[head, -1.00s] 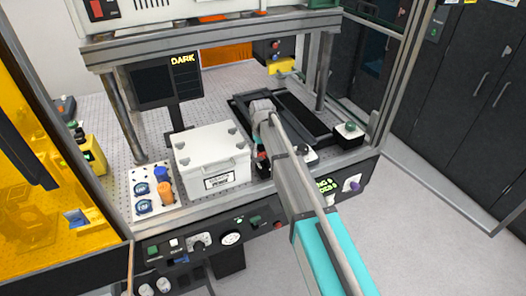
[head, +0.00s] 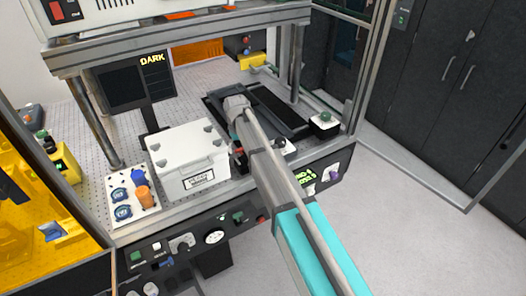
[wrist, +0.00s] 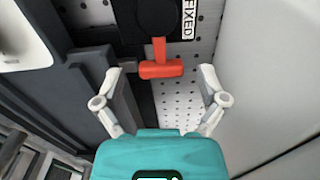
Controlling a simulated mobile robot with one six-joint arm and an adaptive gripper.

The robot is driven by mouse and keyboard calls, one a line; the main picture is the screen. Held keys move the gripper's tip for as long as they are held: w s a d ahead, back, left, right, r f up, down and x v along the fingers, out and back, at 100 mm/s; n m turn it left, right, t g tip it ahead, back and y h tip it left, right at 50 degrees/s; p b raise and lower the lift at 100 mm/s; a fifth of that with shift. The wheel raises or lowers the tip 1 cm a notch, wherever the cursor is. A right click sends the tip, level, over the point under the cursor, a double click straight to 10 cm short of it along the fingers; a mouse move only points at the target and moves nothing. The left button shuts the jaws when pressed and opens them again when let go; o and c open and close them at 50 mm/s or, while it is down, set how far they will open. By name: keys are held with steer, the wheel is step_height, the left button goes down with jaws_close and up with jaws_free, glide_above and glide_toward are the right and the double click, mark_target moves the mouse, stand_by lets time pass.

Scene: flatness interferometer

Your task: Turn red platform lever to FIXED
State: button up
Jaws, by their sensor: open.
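The red platform lever (wrist: 161,68) shows in the wrist view as a short stem with a wide crossbar handle. It hangs from a round black hub (wrist: 157,14). The FIXED label (wrist: 188,18), white with sideways lettering, is right of the hub. My gripper (wrist: 161,75) is open, with one pale finger on each side of the crossbar. The fingers look apart from the handle, and nothing is held. In the head view my arm reaches over the bench, and its fingers cannot be made out there.
A white box (head: 188,160) stands on the perforated bench left of my arm. In the wrist view, a dark grey structure (wrist: 88,65) is close left and a pale wall (wrist: 275,80) close right.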

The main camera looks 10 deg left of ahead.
steer(key=shift+w+d+m, duration=0.1)
steer(key=shift+d+m, duration=0.05)
steer(key=shift+m, duration=0.15)
steer(key=m, duration=0.1)
steer(key=d+m, duration=0.1)
steer(key=m, duration=0.2)
steer(key=shift+w+d, duration=0.25)
steer(key=shift+w, duration=0.05)
steer(key=d+m, duration=0.1)
steer(key=m, duration=0.1)
steer(key=d+m, duration=0.1)
steer(key=m, duration=0.1)
steer(key=shift+m, duration=0.4)
step_height(320, 180, up, 14)
steer(key=p, duration=1.4)
steer(key=s+d+f+b, duration=0.4)
steer(key=s+d, duration=0.3)
steer(key=d, duration=0.4)
steer(key=s+d+f+m+b, duration=0.1)
steer(key=s+d+f+b, duration=0.2)
steer(key=s+d, duration=0.4)
steer(key=d, duration=0.4)
steer(key=shift+d+f+b, duration=0.25)
steer(key=shift+f+b, duration=0.1)
